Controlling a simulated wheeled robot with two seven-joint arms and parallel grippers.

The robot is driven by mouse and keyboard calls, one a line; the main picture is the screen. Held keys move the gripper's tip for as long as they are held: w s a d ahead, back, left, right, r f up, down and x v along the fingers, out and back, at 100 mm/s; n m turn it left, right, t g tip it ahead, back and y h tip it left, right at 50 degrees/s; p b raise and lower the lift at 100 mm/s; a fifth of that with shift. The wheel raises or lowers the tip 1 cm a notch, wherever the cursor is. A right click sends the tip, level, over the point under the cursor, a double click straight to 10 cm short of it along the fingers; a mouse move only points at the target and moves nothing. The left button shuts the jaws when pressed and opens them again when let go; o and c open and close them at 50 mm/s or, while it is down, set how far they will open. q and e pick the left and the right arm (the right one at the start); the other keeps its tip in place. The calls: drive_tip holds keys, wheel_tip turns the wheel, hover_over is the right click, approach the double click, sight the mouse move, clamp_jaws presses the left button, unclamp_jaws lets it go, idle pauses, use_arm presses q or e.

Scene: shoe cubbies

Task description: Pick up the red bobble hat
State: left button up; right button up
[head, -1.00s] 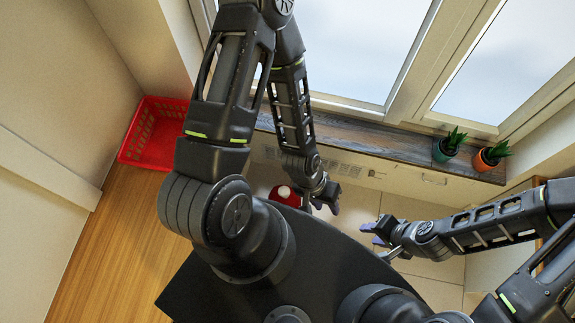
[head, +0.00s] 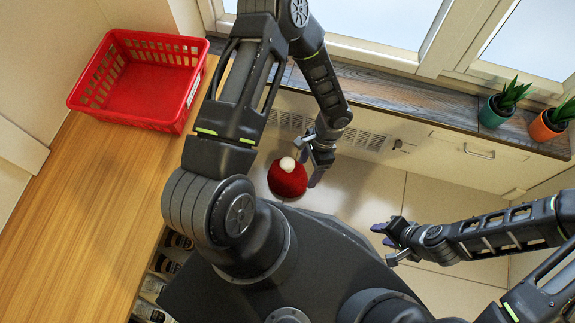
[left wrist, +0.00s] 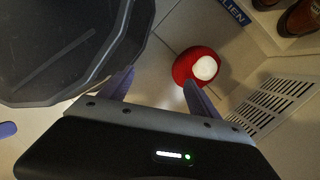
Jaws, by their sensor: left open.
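The red bobble hat (head: 286,183) with a white pompom is at the middle of the head view, low down over the pale floor tiles. It also shows in the left wrist view (left wrist: 184,66), beyond the tip of the right-hand finger, whose end overlaps the hat's lower edge in the picture. My left gripper (head: 312,172) is open and empty, just right of the hat in the head view. In the left wrist view its two fingers (left wrist: 158,86) stand apart with bare floor between them. I cannot tell whether it touches the hat. My right gripper (head: 383,235) is off to the right, empty, its purple fingertips apart.
A red plastic basket (head: 150,85) sits on the wooden top (head: 85,210) at left, with shoes in cubbies below. A dark sill (head: 400,97) holds two potted plants (head: 498,107) at right. A vent (left wrist: 270,103) is near the hat. Tiled floor lies between the arms.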

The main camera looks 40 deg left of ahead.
sight(291, 162)
use_arm(q)
drive_tip(key=w+a+f+y+b, duration=0.1)
drive_tip(key=a+f, duration=0.1)
drive_tip(key=w+a+f+m+y+b, duration=0.1)
drive_tip(key=a+f, duration=0.1)
drive_tip(key=w+a+f+b, duration=0.2)
drive_tip(key=shift+y, duration=0.4)
drive_tip(key=shift+w+a, duration=0.1)
drive_tip(key=shift+a, duration=0.15)
drive_tip(key=shift+r, duration=0.2)
use_arm(e)
wheel_tip(291, 162, down, 7)
drive_tip(key=shift+w+d+r, duration=0.15)
drive_tip(key=shift+w+d, duration=0.05)
drive_tip(key=shift+w, duration=0.05)
use_arm(q)
drive_tip(key=shift+f, duration=0.1)
drive_tip(key=shift+b+x, duration=0.45)
drive_tip(key=shift+x, duration=0.8)
use_arm(e)
drive_tip(key=shift+f, duration=0.5)
use_arm(q)
drive_tip(key=shift+w+a, duration=0.1)
